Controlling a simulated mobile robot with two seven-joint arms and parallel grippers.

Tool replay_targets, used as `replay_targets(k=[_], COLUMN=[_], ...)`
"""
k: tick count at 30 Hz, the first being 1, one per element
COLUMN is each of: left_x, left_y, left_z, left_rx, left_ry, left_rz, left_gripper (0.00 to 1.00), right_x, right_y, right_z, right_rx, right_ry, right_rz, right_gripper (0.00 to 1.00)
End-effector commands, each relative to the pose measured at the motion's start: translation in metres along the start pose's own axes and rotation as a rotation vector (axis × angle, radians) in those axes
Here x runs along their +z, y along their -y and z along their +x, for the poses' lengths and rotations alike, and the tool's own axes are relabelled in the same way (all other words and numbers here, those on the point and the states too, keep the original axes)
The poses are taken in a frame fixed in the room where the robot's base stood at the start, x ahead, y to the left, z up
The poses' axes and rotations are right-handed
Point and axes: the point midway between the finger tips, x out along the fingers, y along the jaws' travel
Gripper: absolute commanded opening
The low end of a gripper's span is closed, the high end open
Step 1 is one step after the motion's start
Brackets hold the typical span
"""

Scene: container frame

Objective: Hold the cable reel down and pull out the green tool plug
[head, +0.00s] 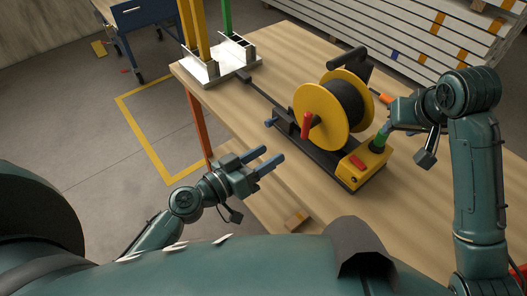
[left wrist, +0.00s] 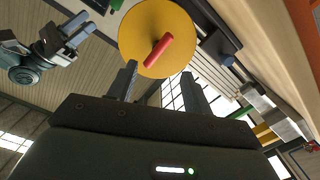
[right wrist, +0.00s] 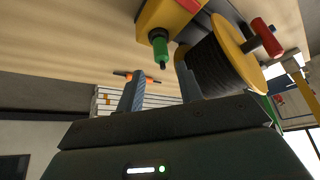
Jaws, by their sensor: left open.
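The cable reel (head: 301,98) has yellow flanges, a black cable winding and a red crank knob (head: 306,124). It stands on a black base on the table. The green tool plug (head: 381,137) stands upright in the yellow box (head: 371,168) at the base's near end. My left gripper (head: 277,160) is open and empty, left of the base and apart from the reel. My right gripper (head: 387,118) is open close by the plug. In the right wrist view the plug (right wrist: 161,48) shows beyond the gap between the fingers; contact cannot be told.
A black handle (head: 347,58) rises behind the reel. An orange-handled tool (right wrist: 139,76) lies behind the right gripper. A white metal bracket (head: 215,67) with coloured posts stands at the table's far left corner. The wooden table (head: 420,200) is clear at the near right.

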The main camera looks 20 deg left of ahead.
Motion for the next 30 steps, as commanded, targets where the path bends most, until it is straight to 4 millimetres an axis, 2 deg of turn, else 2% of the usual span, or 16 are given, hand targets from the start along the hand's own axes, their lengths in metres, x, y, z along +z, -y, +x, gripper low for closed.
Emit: replay_targets(k=[8,21,25,30], left_x=[-0.011,-0.013,-0.013,-0.013], left_y=[0.001,-0.001,-0.001,-0.001], left_z=[0.017,0.099,0.118,0.131], left_rx=[0.014,0.013,0.013,0.013], left_ry=[-0.032,-0.032,-0.030,-0.029], left_rz=[-0.013,-0.015,-0.014,-0.013], left_gripper=[0.50,0.50,0.50,0.50], right_x=[0.000,0.000,0.000,0.000], right_y=[0.000,0.000,0.000,0.000], right_z=[0.000,0.000,0.000,0.000], right_rx=[0.000,0.000,0.000,0.000], right_ry=[0.000,0.000,0.000,0.000], right_rz=[0.000,0.000,0.000,0.000], right_gripper=[0.36,0.36,0.36,0.36])
